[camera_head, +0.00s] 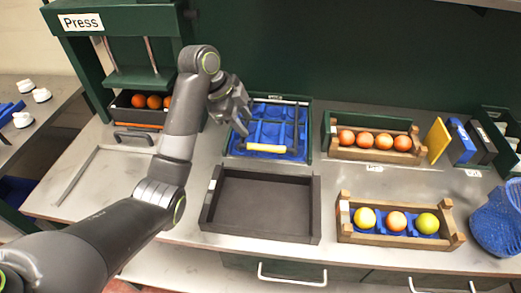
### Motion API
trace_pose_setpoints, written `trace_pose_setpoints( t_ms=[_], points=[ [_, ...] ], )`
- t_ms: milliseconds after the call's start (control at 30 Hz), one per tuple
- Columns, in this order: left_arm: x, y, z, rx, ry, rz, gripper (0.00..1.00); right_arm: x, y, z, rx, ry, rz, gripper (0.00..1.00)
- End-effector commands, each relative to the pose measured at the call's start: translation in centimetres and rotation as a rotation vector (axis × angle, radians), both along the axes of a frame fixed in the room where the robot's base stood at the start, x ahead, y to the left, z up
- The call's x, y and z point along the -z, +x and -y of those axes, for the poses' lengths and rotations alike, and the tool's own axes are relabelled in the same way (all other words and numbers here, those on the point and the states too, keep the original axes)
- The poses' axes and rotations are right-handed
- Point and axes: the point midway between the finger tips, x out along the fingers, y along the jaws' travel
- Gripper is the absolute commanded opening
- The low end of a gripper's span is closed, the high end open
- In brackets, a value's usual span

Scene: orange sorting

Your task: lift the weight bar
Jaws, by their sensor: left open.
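A dark bar with a yellow sleeve (266,148), which looks like the weight bar, lies across the front of a blue moulded tray (272,112) in a green-edged frame. My left gripper (241,126) is open above the left side of this tray, just behind and left of the yellow sleeve. It appears apart from the bar, though its height above it is hard to tell. My left arm hides part of the worktop to the left of the tray. My right gripper is not in view.
An empty dark tray (262,228) sits in front of the blue one. A wooden crate of oranges (340,154) and a crate of mixed fruit (345,231) stand to the right. The green press (130,14) stands at the back left. A blue basket (495,220) is at far right.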

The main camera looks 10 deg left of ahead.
Motion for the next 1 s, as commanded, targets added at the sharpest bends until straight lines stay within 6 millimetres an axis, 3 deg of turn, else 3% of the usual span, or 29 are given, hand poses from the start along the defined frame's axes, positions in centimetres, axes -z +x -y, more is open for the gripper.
trace_pose_setpoints(
  t_ms=[33,567,700,1000],
  points=[
    [1.0,0.1,0.2,0.0,0.0,0.0,0.41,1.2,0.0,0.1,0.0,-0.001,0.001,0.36],
    [5.5,1.0,2.2,0.001,-0.001,0.0,0.41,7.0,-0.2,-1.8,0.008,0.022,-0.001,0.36],
    [7.8,1.4,3.2,0.001,-0.001,-0.001,0.41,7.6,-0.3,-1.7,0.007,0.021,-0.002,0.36],
    [9.8,2.0,4.2,0.0,0.0,0.001,0.41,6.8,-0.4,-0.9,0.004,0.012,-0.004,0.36]
  ],
)
